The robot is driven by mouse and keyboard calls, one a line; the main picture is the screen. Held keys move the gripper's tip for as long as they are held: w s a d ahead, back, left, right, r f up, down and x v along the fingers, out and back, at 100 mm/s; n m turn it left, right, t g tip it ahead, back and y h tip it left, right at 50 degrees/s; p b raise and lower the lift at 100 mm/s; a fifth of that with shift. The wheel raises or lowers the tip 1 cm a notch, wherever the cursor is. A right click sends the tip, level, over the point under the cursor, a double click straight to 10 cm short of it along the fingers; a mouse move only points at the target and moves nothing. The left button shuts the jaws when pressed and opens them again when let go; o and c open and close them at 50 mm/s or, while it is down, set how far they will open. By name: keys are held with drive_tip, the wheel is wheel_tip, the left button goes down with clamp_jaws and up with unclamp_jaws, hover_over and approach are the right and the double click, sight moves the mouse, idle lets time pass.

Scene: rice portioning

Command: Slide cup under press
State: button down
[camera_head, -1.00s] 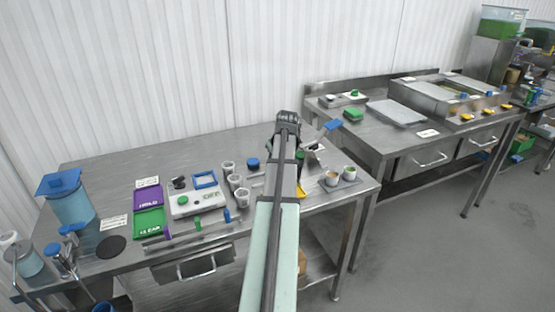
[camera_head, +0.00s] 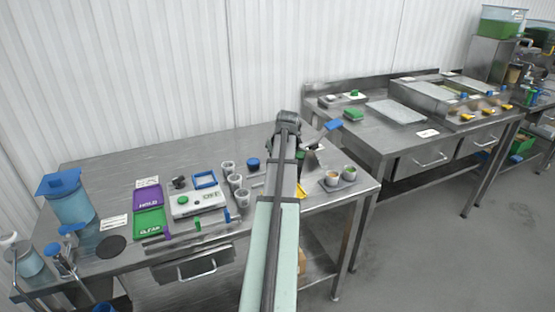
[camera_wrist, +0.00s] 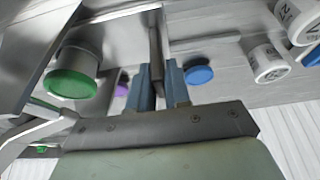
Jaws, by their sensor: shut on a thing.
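In the wrist view, the blue fingers of my gripper (camera_wrist: 160,85) are shut on a thin dark grey upright piece (camera_wrist: 156,52); I cannot tell what it belongs to. A pale cylinder with a green end (camera_wrist: 70,84) is left of the fingers, apart from them. White printed cups (camera_wrist: 267,62) are to the right. In the head view, my arm hides the gripper tips. White cups (camera_head: 235,181) stand left of my arm. A blue-handled lever (camera_head: 333,125), possibly the press's, is to its right. No cup under a press can be made out.
A small tray (camera_head: 326,187) with two filled cups (camera_head: 332,178) is at the table's right end. A scale-like device (camera_head: 193,201), purple and green pads (camera_head: 149,222) and a blue-lidded container (camera_head: 70,202) are on the left. The table's back is mostly clear.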

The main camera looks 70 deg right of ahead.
drive_tip(key=shift+s+d, duration=1.7)
drive_tip(key=shift+s, duration=0.05)
drive_tip(key=c, duration=1.2)
unclamp_jaws()
drive_tip(key=shift+o, duration=0.2)
drive_tip(key=shift+r, duration=0.15)
drive_tip(key=shift+s+a+r, duration=0.1)
drive_tip(key=shift+r, duration=0.15)
drive_tip(key=v, duration=1.3)
